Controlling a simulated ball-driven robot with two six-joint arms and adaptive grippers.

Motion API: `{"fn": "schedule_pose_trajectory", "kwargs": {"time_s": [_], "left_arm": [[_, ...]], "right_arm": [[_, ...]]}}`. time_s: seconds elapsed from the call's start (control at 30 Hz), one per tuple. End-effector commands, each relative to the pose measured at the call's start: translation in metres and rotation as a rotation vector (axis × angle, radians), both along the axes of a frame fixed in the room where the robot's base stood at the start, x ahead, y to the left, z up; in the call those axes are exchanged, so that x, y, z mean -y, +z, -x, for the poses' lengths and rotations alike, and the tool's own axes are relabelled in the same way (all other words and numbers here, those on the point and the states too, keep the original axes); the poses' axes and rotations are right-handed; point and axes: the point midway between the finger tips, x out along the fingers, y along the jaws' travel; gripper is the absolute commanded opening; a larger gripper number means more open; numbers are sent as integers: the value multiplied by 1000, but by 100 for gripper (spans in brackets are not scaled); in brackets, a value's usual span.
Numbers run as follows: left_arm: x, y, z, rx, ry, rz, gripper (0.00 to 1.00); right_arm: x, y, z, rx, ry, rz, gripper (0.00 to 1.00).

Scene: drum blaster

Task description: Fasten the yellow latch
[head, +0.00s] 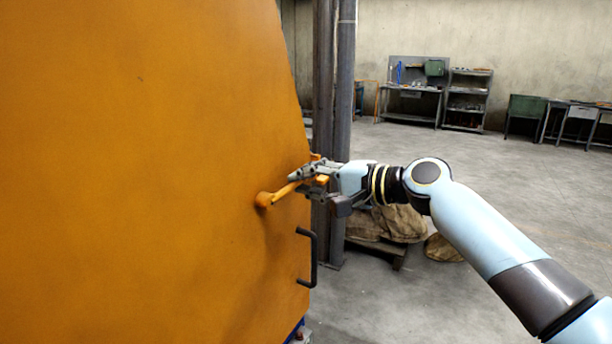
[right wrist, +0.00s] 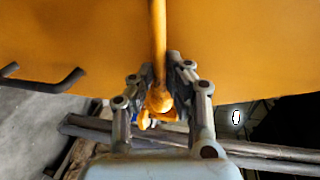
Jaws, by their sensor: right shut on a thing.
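The yellow latch (head: 280,193) is a lever on the large orange panel (head: 140,170), near its right edge in the head view. It runs from a round pivot on the panel up and right into my right gripper (head: 308,182). In the right wrist view the latch (right wrist: 158,50) comes down from the top, and its rounded end sits between the fingers of my right gripper (right wrist: 160,98). The fingers are shut on this end from both sides. The fingers hide part of the latch tip. My left gripper is in neither view.
A black handle (head: 312,258) sticks out at the panel's edge below the latch. A dark steel column (head: 335,100) stands behind the gripper, with brown sacks (head: 400,222) on a pallet beside it. Benches and shelves (head: 468,98) line the back wall.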

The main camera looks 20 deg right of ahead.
Motion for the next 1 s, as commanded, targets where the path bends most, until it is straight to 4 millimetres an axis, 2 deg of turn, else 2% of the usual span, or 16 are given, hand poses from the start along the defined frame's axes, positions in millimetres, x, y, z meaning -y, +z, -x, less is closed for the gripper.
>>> {"fn": "schedule_pose_trajectory", "kwargs": {"time_s": [0.57,0.6,0.77,1.0], "left_arm": [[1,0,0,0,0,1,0],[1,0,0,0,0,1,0],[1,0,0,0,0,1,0],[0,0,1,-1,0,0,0]], "right_arm": [[0,-3,0,-21,-1,-27,0],[0,-3,0,-22,-1,-27,16],[0,-3,0,-21,-1,-26,36],[0,-3,0,-19,0,-25,36]]}}
